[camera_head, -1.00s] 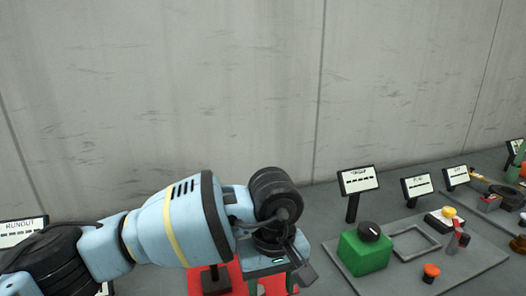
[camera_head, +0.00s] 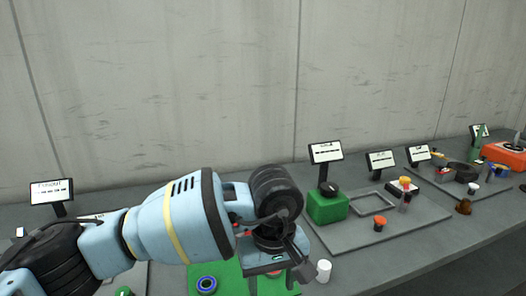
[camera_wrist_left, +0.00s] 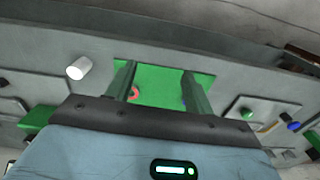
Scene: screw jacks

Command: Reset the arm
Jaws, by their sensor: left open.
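My left arm comes in from the left in the head view, bent over the bench. Its gripper (camera_head: 278,272) is partly hidden by the wrist and hangs over the green mat (camera_head: 230,270). In the left wrist view the two fingers of the left gripper (camera_wrist_left: 160,90) stand apart with nothing held between them. The green mat (camera_wrist_left: 160,78) lies beyond them, with a red ring (camera_wrist_left: 134,94) near one finger. A blue ring (camera_head: 207,284) lies on the mat in the head view. My right gripper is not in view.
A white cylinder (camera_head: 323,271) stands right of the gripper, also in the left wrist view (camera_wrist_left: 78,68). A grey board (camera_head: 420,222) carries a green box (camera_head: 325,207), a grey frame (camera_head: 372,202) and an orange button (camera_head: 380,224). A concrete wall (camera_head: 250,90) rises behind the bench.

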